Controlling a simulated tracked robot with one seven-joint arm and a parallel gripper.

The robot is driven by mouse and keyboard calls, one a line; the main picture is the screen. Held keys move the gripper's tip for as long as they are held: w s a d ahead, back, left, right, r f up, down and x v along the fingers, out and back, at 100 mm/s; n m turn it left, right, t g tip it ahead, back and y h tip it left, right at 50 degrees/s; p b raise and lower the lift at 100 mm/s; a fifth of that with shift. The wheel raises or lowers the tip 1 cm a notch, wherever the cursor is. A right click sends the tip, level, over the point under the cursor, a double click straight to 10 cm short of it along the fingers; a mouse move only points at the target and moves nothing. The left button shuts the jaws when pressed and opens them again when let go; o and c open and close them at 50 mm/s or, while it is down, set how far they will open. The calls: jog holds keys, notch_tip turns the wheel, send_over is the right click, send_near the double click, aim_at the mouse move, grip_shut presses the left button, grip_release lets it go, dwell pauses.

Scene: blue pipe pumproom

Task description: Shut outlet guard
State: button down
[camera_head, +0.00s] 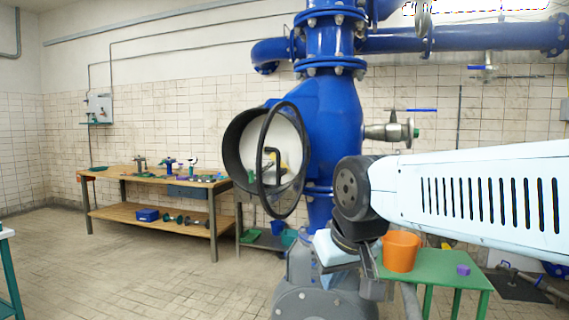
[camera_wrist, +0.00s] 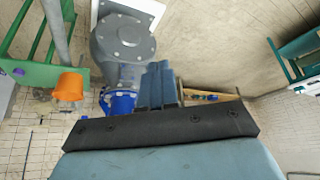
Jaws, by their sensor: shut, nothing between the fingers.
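The ring looks partly apart from the rim; the hinge is not clear. My gripper (camera_head: 376,288) is low and to the right of the guard, apart from it, pointing down. Its fingers also show in the wrist view (camera_wrist: 160,72), together and empty. I cannot make out the guard in the wrist view.
An orange bucket (camera_head: 401,251) stands on a green table (camera_head: 440,268) close to my gripper. A grey pump casing (camera_head: 315,300) is below the pipe. A wooden workbench (camera_head: 150,177) with tools stands at the left. The floor (camera_head: 130,260) at front left is clear.

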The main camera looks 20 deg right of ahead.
jog(key=w+d+r+m+g+y, duration=0.15)
jog(key=w+d+r+y, duration=0.4)
jog(key=w+r, duration=0.55)
jog(key=w+d+r+g+y, duration=0.35)
jog(key=w+d+r, duration=0.35)
jog(key=r, duration=0.6)
jog(key=w+a+f, duration=0.3)
jog(key=a+f, duration=0.4)
jog(key=a, duration=0.5)
jog(key=shift+t, duration=0.4)
